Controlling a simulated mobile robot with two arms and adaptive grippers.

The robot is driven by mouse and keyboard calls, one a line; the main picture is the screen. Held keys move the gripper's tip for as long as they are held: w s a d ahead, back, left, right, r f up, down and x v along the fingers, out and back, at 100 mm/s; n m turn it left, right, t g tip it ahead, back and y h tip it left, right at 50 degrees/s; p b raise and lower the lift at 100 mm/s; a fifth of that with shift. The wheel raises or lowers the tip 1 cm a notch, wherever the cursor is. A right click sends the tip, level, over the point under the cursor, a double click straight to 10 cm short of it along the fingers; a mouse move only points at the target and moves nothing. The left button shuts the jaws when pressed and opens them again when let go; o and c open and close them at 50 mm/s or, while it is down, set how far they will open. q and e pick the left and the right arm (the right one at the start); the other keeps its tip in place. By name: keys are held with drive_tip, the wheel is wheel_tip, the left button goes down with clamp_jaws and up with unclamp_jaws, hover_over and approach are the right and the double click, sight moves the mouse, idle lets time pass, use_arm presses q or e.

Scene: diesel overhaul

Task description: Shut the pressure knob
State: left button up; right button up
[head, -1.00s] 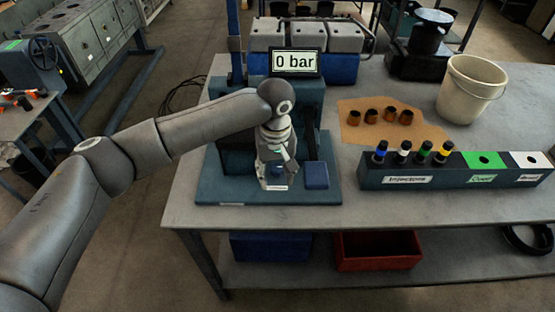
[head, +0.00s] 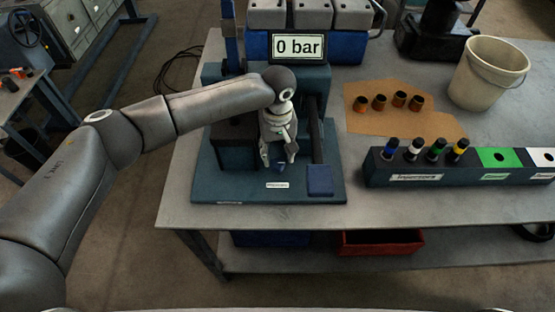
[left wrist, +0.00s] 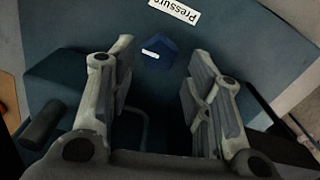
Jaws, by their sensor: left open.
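The pressure knob is a small dark blue knob with a white mark (left wrist: 160,54), next to a white "Pressure" label (left wrist: 174,11) in the left wrist view. In the head view the knob (head: 281,168) sits low on the front of the blue test stand (head: 225,187), just behind its label. My left gripper (head: 280,159) points down close above the knob, open and empty. In the left wrist view its fingers (left wrist: 160,80) are spread, with the knob showing beyond and between the tips, apart from both. My right gripper is out of view.
A blue block (head: 320,181) stands right of the knob on the stand's base. Further right is an injector rack (head: 400,178) with several injectors. Behind it are brown cardboard (head: 425,124) with copper-coloured cups and a white bucket (head: 490,75). The bench's front strip is clear.

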sight(278, 163)
use_arm(q)
drive_tip(key=f, duration=0.4)
drive_tip(key=shift+w+f+p, duration=0.2)
drive_tip(key=shift+f+p, duration=0.15)
drive_tip(key=shift+f, duration=0.7)
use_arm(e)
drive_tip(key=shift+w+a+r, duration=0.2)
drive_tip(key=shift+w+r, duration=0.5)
use_arm(q)
drive_tip(key=shift+c, duration=0.5)
drive_tip(key=c, duration=0.7)
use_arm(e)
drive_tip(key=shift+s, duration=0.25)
